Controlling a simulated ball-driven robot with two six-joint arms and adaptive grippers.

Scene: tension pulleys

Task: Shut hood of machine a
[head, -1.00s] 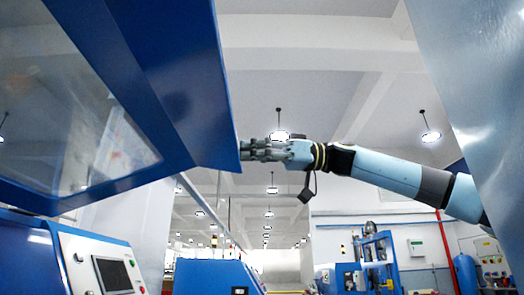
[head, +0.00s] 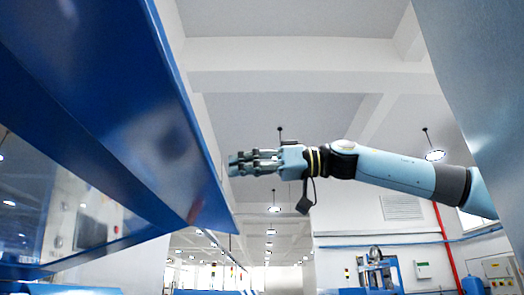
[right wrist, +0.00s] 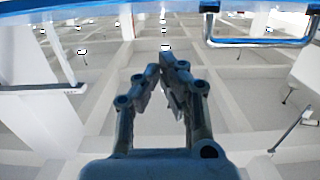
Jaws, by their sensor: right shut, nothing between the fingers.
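The blue hood of machine a (head: 110,90), with a clear window (head: 40,195), fills the left of the head view. It is raised and tilted, its lower edge slanting down to the right. My right gripper (head: 234,164) is shut and empty, its fingertips close to the hood's right edge. Whether they touch it cannot be told. In the right wrist view the right gripper (right wrist: 170,62) shows with its fingertips together. My left gripper is not in view.
A blue frame machine (head: 375,272) stands in the back right, near a red pipe (head: 445,245) on the white wall. A large pale metal panel (head: 480,80) covers the upper right. The space between hood and panel is open below the ceiling.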

